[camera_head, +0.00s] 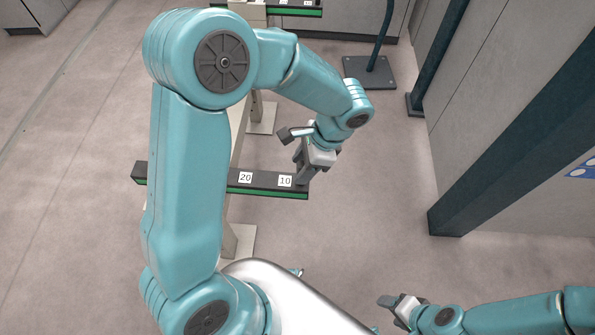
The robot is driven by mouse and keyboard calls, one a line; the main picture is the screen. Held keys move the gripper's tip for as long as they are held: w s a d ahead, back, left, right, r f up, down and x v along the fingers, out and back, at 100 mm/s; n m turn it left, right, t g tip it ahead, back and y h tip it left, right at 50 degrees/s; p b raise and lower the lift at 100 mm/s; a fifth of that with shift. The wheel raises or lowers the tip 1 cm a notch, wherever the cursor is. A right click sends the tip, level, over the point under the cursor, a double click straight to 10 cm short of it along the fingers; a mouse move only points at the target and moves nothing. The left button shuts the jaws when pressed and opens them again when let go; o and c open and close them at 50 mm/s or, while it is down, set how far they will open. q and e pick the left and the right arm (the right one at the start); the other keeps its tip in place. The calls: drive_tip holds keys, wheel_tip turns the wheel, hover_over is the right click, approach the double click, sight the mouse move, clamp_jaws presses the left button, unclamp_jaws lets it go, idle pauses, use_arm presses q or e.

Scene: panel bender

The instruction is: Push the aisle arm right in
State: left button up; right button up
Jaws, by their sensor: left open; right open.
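A dark bar with a green front edge (262,182) crosses a pale upright rail and carries white labels reading 20 and 10. It looks like the aisle arm, but nothing in view names it. My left gripper (297,155) is open at the bar's right end, close to the label 10. Whether it touches the bar cannot be told. My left arm hides the middle part of the bar. My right gripper (386,312) is open and empty, low in the view, over the floor and away from the bar.
A second dark bar with a green edge (292,8) shows at the top. A dark post on a square base plate (369,72) stands behind. Grey panels with dark uprights (446,221) close off the right side. Floor between bar and panels is clear.

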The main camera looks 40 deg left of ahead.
use_arm(q)
drive_tip(key=x, duration=0.2)
drive_tip(key=shift+w+f, duration=0.15)
drive_tip(key=shift+f, duration=0.25)
drive_tip(key=shift+a+f, duration=0.15)
drive_tip(key=shift+f, duration=0.1)
drive_tip(key=shift+s, duration=0.25)
drive_tip(key=shift+w+f, duration=0.1)
drive_tip(key=shift+c, duration=0.7)
clamp_jaws()
drive_tip(key=shift+a, duration=0.1)
